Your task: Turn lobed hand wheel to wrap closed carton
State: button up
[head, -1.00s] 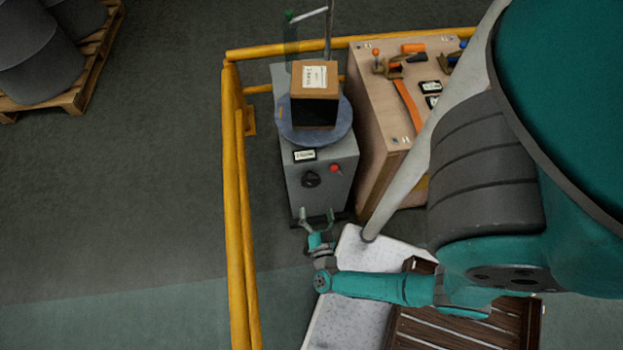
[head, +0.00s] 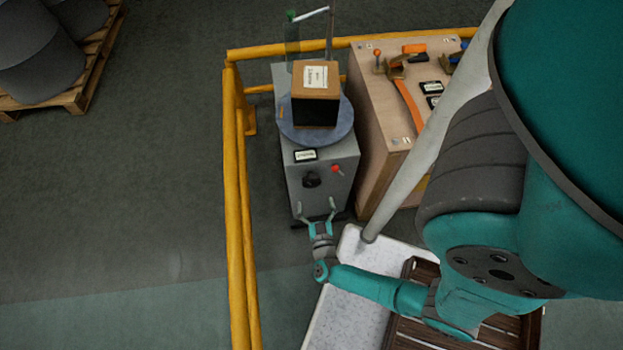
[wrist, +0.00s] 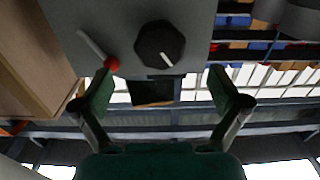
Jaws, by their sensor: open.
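The black lobed hand wheel (head: 312,179) is on the front of the grey wrapping machine (head: 295,207); it also shows in the wrist view (wrist: 158,46), with a white pointer line. A brown closed carton (head: 315,80) sits on the round blue-grey turntable (head: 343,125) on top of the machine. A red-knobbed lever (head: 336,169) is beside the wheel; its red knob also shows in the wrist view (wrist: 112,64). My gripper (head: 316,205) is open and empty, just in front of the machine and below the wheel, apart from it.
A wooden bench (head: 372,135) with tools and an orange strap stands right of the machine. A yellow rail (head: 236,200) runs along the left and back. A pale slab (head: 345,300) and a slatted brown crate (head: 460,330) lie in front. Floor left of the rail is mostly clear.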

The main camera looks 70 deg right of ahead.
aim_at(312, 185)
jog(key=shift+x, duration=4.15)
jog(key=c, duration=1.2)
